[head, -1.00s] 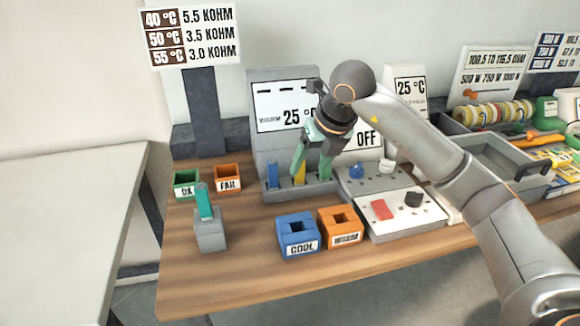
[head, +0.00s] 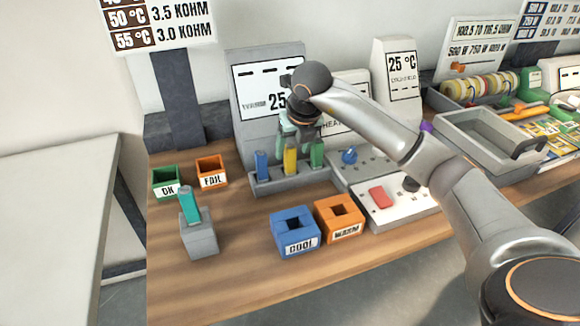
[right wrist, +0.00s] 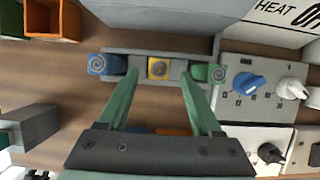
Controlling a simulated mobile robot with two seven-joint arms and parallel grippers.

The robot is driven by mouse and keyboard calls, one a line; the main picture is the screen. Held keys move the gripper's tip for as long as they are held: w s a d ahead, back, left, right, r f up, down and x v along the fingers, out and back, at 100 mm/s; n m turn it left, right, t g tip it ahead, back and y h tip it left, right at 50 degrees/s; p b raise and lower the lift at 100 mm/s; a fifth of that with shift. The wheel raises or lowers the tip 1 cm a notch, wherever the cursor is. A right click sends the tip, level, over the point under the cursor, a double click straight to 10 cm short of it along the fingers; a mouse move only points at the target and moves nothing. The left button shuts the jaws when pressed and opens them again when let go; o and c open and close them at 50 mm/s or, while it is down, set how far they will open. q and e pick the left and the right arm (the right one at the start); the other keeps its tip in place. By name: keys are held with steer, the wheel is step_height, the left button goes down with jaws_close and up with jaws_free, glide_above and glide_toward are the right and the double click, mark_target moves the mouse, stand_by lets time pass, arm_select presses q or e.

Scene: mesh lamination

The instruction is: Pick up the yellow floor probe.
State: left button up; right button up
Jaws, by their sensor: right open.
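The yellow floor probe (head: 290,160) stands upright in the middle of a grey rack (head: 292,184), between a blue probe (head: 262,165) and a green probe (head: 317,154). My right gripper (head: 296,140) is at the rack, above and partly behind the probe tops in the head view. In the right wrist view my right gripper (right wrist: 159,80) is open, with its green fingers spread to either side of the yellow floor probe (right wrist: 158,68). Nothing is gripped. Whether the fingers touch the probes cannot be told. My left gripper is out of view.
Blue COOL (head: 296,232) and orange WARM (head: 340,218) blocks stand in front of the rack. A teal probe sits in a grey holder (head: 199,238). OK (head: 166,182) and FAIL (head: 211,171) bins are left. A control panel (head: 398,211) is right.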

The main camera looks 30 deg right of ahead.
mark_target(290, 157)
steer(key=x, duration=0.4)
steer(key=shift+w+a+f, duration=0.1)
steer(key=shift+w+f, duration=0.05)
steer(key=shift+f, duration=0.1)
steer(key=shift+c, duration=0.3)
jaws_close()
steer(key=shift+r, duration=0.1)
